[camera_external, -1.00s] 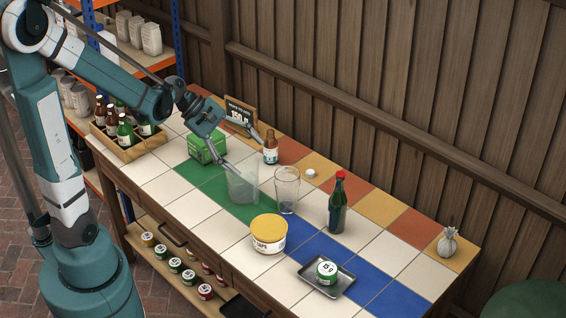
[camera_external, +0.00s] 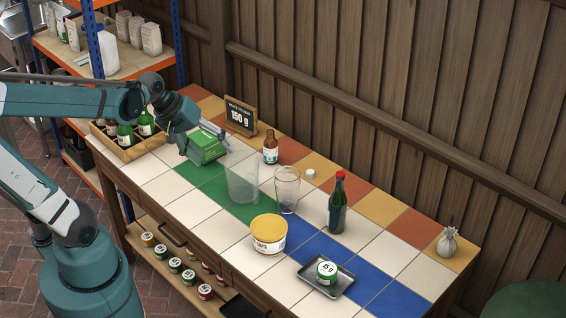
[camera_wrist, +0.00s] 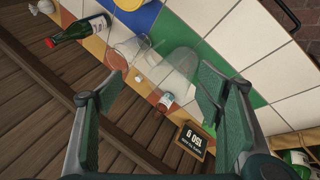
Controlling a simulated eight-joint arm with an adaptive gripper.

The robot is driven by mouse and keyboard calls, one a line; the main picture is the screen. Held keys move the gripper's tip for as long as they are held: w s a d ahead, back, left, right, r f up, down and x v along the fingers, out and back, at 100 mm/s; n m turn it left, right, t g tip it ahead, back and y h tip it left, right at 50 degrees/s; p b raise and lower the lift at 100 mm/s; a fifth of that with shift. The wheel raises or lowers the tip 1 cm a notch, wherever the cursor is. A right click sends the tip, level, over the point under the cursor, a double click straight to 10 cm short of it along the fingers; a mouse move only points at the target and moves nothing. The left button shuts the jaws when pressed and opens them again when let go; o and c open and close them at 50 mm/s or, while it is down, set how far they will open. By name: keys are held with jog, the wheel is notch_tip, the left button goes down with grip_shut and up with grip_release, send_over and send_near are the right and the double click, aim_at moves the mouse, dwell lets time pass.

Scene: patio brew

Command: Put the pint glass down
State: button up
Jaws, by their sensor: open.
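The clear pint glass (camera_external: 287,190) stands upright and looks empty on the tiled table, right of a frosted translucent cup (camera_external: 243,183). In the wrist view, the pint glass (camera_wrist: 129,49) lies beyond the fingers, beside the frosted cup (camera_wrist: 178,72).
A brown bottle (camera_external: 271,148), a sign (camera_external: 240,117), a green bottle (camera_external: 338,205), a yellow-lidded tub (camera_external: 268,234) and a tray (camera_external: 344,284) stand around. Bare white tiles lie at the front left.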

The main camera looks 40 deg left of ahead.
jog(key=s+a+r+m+t+y, duration=0.1)
jog(key=s+a+r+m+y, duration=0.2)
jog(key=s+m, duration=0.3)
jog(key=shift+s+a+r+m, duration=0.2)
jog(key=shift+a+r+m, duration=0.05)
jog(key=shift+a+m, duration=0.2)
jog(key=shift+o, duration=0.4)
